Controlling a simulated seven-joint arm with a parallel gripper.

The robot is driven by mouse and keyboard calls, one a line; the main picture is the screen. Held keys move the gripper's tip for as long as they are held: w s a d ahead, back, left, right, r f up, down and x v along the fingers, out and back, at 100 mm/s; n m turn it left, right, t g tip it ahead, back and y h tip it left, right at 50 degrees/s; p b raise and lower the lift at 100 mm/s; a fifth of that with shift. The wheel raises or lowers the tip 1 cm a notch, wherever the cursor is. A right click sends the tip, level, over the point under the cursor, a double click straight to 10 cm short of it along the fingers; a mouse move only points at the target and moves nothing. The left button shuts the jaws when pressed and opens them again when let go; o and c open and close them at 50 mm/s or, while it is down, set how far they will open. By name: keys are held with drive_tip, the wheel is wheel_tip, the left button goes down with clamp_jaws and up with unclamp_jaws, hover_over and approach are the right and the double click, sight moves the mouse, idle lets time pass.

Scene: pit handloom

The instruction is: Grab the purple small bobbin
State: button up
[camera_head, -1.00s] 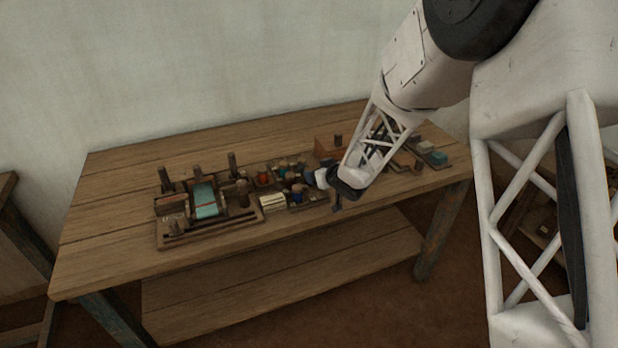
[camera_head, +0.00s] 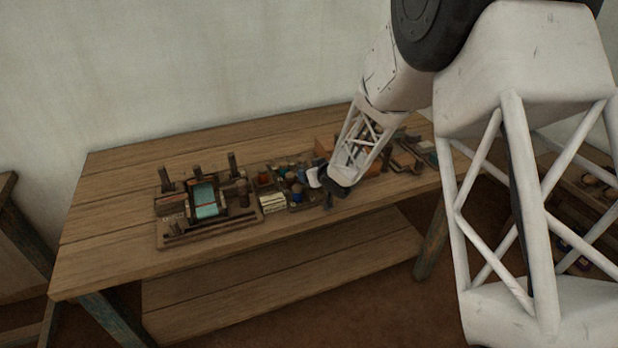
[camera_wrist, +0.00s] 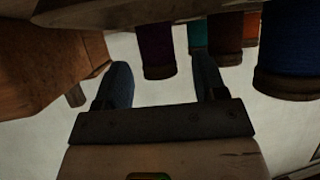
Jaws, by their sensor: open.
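The purple small bobbin (camera_wrist: 157,48) shows in the wrist view at upper middle, dark purple with a brown end. The picture there looks upside down, so the bobbins seem to hang from the top. My gripper (camera_wrist: 158,64) is open, one finger on each side of the purple bobbin in the picture. I cannot tell whether the bobbin is truly between the fingertips or beyond them. In the head view my gripper (camera_head: 327,200) is low at the bobbin tray's right side, and I cannot make out the purple bobbin there.
Teal (camera_wrist: 197,35), red-brown (camera_wrist: 225,42), orange (camera_wrist: 251,28) and blue (camera_wrist: 288,45) bobbins stand to the right in the wrist view. A wooden block (camera_wrist: 60,62) is at left. In the head view a small loom (camera_head: 207,205) stands left on the table (camera_head: 110,225).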

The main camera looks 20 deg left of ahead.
drive_tip(key=c, duration=1)
drive_tip(key=shift+r, duration=0.2)
drive_tip(key=shift+r, duration=0.6)
wheel_tip(320, 180, up, 2)
drive_tip(key=s+d, duration=0.3)
drive_tip(key=s, duration=0.1)
drive_tip(key=s+d+r, duration=0.1)
drive_tip(key=s+d, duration=0.2)
drive_tip(key=s, duration=0.1)
drive_tip(key=s+d, duration=0.3)
drive_tip(key=s, duration=0.2)
drive_tip(key=shift+s+r, duration=0.1)
drive_tip(key=shift+r, duration=0.1)
